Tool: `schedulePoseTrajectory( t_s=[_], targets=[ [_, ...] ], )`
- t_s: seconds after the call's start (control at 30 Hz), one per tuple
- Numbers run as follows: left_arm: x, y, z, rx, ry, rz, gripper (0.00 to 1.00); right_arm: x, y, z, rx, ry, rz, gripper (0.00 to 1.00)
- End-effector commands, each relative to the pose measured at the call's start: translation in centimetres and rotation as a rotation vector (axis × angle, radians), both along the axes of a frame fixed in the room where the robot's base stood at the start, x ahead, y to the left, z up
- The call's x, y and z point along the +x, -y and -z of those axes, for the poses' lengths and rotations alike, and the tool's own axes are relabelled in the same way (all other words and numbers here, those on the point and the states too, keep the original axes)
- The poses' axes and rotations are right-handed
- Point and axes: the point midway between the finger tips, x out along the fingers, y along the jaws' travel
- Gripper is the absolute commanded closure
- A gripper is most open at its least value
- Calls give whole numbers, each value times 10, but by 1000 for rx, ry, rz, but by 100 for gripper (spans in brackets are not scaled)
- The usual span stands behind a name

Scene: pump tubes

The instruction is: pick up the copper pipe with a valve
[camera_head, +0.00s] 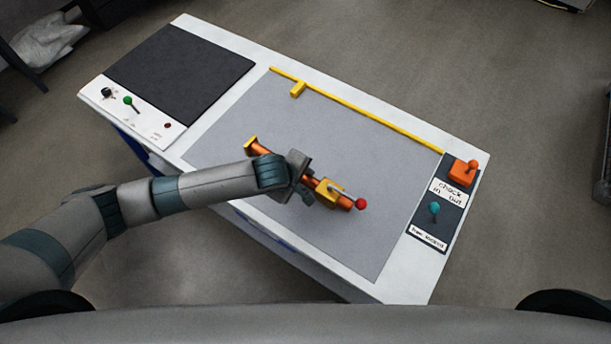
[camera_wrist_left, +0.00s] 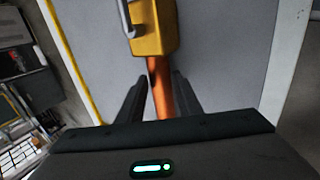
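The copper pipe with a valve (camera_head: 313,182) lies over the grey mat, slanting from upper left to lower right. It has a yellow end at the upper left, a yellow valve body (camera_head: 329,191) and a lever with a red knob (camera_head: 361,204). My left gripper (camera_head: 301,180) is at the pipe's middle, beside the valve body. In the left wrist view the copper tube (camera_wrist_left: 160,88) runs between my two dark fingers, with the yellow valve body (camera_wrist_left: 153,30) beyond them. Whether the fingers press on the tube is unclear. My right gripper is out of view.
The white table (camera_head: 222,50) carries a black panel (camera_head: 180,68), a strip with a green-topped lever (camera_head: 129,102), and a yellow rail (camera_head: 355,106) behind the mat. At the right are an orange device (camera_head: 464,172) and a teal-topped lever (camera_head: 434,209). The mat's right part is clear.

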Motion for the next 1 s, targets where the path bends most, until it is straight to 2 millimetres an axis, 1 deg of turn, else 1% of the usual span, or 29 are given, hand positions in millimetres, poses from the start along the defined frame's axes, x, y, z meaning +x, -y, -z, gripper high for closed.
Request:
schedulePoseTrajectory(
  t_s=[0.1,0.2,0.63,0.67,0.7,0.77,0.8,1.0],
  targets=[
    [3,2,7,2,0,0,68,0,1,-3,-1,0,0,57],
    [4,2,10,1,0,-1,68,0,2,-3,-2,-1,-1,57],
    [4,2,10,1,-1,0,68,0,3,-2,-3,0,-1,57],
    [4,2,10,1,-1,0,73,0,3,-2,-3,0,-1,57],
    [4,2,10,1,-1,0,82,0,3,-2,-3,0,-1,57],
    [4,2,10,1,-1,0,97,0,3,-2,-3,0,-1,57],
    [4,2,10,1,-1,0,100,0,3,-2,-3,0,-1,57],
    [5,3,8,-1,2,0,100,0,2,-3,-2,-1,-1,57]
  ],
)
